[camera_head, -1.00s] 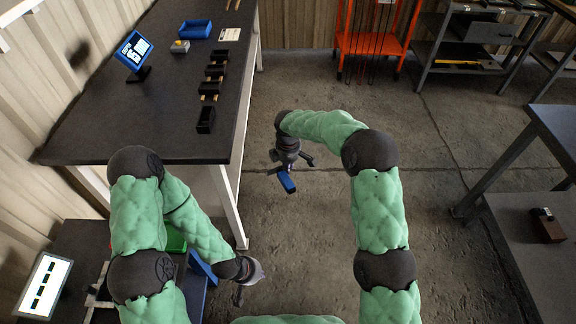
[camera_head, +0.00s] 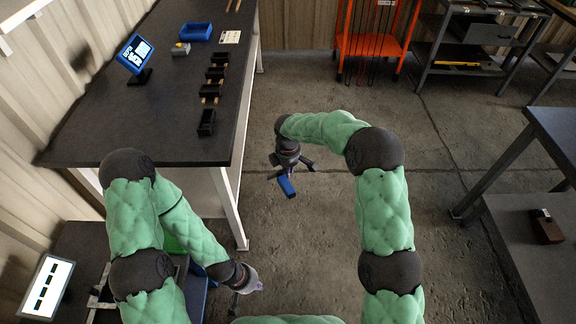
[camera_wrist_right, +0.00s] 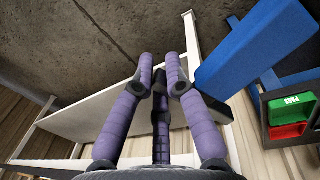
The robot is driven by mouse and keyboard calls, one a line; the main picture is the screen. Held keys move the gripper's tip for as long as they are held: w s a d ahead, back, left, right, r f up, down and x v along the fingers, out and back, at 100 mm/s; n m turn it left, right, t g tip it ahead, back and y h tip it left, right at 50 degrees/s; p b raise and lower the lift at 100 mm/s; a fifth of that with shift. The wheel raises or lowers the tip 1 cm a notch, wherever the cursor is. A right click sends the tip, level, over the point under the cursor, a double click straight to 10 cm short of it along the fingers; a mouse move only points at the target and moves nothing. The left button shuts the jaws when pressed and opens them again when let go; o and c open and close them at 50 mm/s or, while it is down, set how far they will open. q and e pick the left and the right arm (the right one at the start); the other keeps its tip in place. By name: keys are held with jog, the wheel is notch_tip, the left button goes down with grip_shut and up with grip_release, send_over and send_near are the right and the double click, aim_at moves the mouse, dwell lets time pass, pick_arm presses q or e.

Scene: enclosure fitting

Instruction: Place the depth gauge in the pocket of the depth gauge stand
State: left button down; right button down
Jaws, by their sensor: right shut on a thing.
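A blue oblong block (camera_head: 287,186), which I take to be the depth gauge, is at the fingertips of my right gripper (camera_head: 287,168), over the floor right of the long dark bench. The exact grip is hard to see. My left gripper (camera_head: 252,282) is low, by the lower-left table, with nothing visible in it; its finger opening is unclear. I cannot pick out the depth gauge stand with certainty.
The dark bench (camera_head: 150,120) carries a tilted screen (camera_head: 135,54), a blue tray (camera_head: 196,32) and several black boxes (camera_head: 207,121). Green (camera_wrist_right: 284,108) and red (camera_wrist_right: 288,131) bins show in the right wrist view. A brown block (camera_head: 547,228) sits on the right table. The middle floor is clear.

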jog(key=s+p, duration=0.2)
jog(key=s, duration=1.6)
jog(key=shift+s, duration=0.15)
